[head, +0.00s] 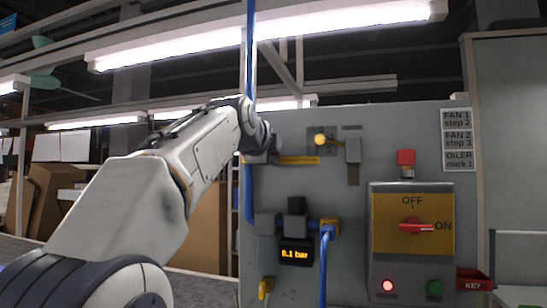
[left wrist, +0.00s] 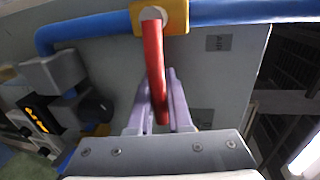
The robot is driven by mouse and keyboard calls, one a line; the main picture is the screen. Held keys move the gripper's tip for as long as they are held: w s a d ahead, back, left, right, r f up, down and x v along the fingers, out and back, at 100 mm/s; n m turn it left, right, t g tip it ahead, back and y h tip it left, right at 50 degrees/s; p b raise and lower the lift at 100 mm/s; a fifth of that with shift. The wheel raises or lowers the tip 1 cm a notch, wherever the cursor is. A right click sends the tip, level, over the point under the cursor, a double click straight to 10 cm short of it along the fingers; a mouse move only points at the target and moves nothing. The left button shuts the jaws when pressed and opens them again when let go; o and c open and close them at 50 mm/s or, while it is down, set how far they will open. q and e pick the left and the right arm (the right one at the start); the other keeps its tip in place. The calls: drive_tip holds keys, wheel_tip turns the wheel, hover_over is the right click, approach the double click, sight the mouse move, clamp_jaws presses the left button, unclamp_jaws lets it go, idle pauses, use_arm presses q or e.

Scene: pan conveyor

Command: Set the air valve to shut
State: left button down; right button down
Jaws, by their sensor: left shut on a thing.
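The air valve shows in the left wrist view as a yellow body (left wrist: 176,15) on a blue pipe (left wrist: 235,11), with a red lever (left wrist: 153,52). The lever stands crosswise to the pipe. My left gripper (left wrist: 159,88) is shut on the red lever, with one purple finger on each side of it. In the head view my left gripper (head: 264,150) is at the blue pipe (head: 249,60) by the panel's left edge, and my arm hides the valve and lever. The display (head: 296,253) reads 0.1 bar. My right gripper is not in view.
A yellow bar (head: 300,160) lies just right of my gripper. A red KEY tray (head: 474,281) is at the lower right.

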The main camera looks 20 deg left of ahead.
use_arm(q)
drive_tip(key=shift+f, duration=0.15)
drive_tip(key=c, duration=0.8)
unclamp_jaws()
drive_tip(key=shift+c, duration=0.2)
drive_tip(key=shift+s, duration=0.1)
drive_tip(key=s+r+b, duration=0.2)
drive_tip(key=s, duration=0.8)
drive_tip(key=shift+d, duration=0.3)
drive_tip(key=shift+d, duration=0.1)
